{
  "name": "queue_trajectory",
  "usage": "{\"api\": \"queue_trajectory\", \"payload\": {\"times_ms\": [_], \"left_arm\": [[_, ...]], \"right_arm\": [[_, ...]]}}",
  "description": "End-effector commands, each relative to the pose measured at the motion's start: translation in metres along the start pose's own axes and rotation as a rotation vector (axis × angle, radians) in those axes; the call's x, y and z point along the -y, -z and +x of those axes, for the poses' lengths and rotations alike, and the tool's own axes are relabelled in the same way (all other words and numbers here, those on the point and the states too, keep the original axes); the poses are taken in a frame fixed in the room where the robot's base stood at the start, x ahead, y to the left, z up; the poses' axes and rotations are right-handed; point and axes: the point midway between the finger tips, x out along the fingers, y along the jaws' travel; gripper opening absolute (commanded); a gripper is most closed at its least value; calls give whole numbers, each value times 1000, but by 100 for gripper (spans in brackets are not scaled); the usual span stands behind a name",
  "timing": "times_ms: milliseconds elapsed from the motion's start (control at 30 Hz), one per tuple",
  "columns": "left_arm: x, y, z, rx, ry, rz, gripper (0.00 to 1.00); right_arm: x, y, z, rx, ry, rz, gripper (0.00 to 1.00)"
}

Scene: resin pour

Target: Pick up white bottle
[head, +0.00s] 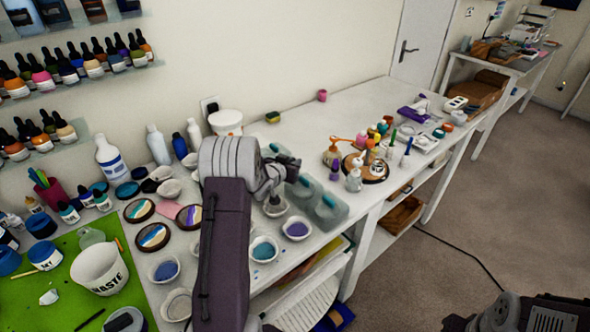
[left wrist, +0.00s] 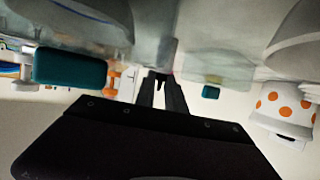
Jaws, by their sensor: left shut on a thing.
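A white bottle with a blue label (head: 110,160) stands at the left below the wall racks. Two slimmer white bottles, one (head: 158,146) and another (head: 194,134), stand right of it with a dark blue bottle between them. My left gripper (head: 291,168) is away from these, among translucent grey bottles (head: 328,208) with teal caps. In the left wrist view its fingers (left wrist: 161,84) are shut against a translucent bottle (left wrist: 155,20). Which of these bottles it grips is partly hidden.
Small bowls (head: 297,228) line the front edge near my left arm. A white tub (head: 226,122) stands behind it. A waste cup (head: 100,268) sits on the green mat (head: 64,300). A round wooden tray (head: 365,168) holds small bottles. The bench's back middle is fairly clear.

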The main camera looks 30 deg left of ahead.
Motion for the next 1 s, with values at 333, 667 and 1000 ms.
{"api": "queue_trajectory", "payload": {"times_ms": [333,667,1000], "left_arm": [[0,6,-5,12,0,-1,0],[1,71,8,6,-2,1,0],[4,136,55,8,-1,0,0]], "right_arm": [[0,0,-2,0,0,0,36],[0,2,-19,0,0,0,36],[1,7,-64,0,0,0,36]]}}
